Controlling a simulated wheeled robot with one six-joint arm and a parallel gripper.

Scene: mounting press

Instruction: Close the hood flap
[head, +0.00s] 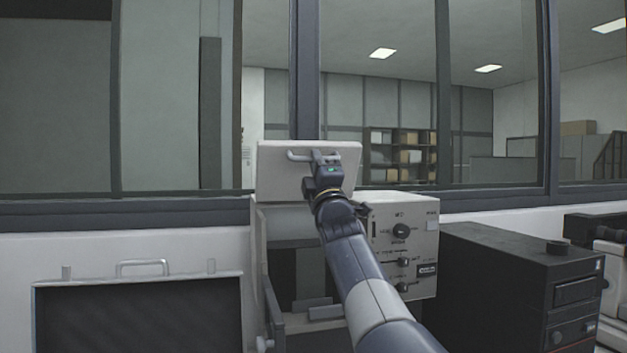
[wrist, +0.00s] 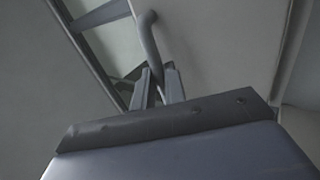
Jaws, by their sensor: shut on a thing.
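The hood flap (head: 277,178) is a light grey panel at the top of the mounting press (head: 260,265). It is raised and tilted, so the front of the press below it is open. A bar handle (head: 298,156) runs across the flap's face. My gripper (head: 326,158) is at the handle, and my arm covers part of the flap and the opening. In the wrist view the two fingers of my gripper (wrist: 158,88) are shut on the handle (wrist: 150,45). The flap's pale surface (wrist: 220,50) fills much of that view.
A control panel with knobs (head: 405,245) is on the right of the press. A black box-shaped unit (head: 510,285) stands further right. A dark-fronted case with a handle (head: 140,310) is at the lower left. Windows are behind the press.

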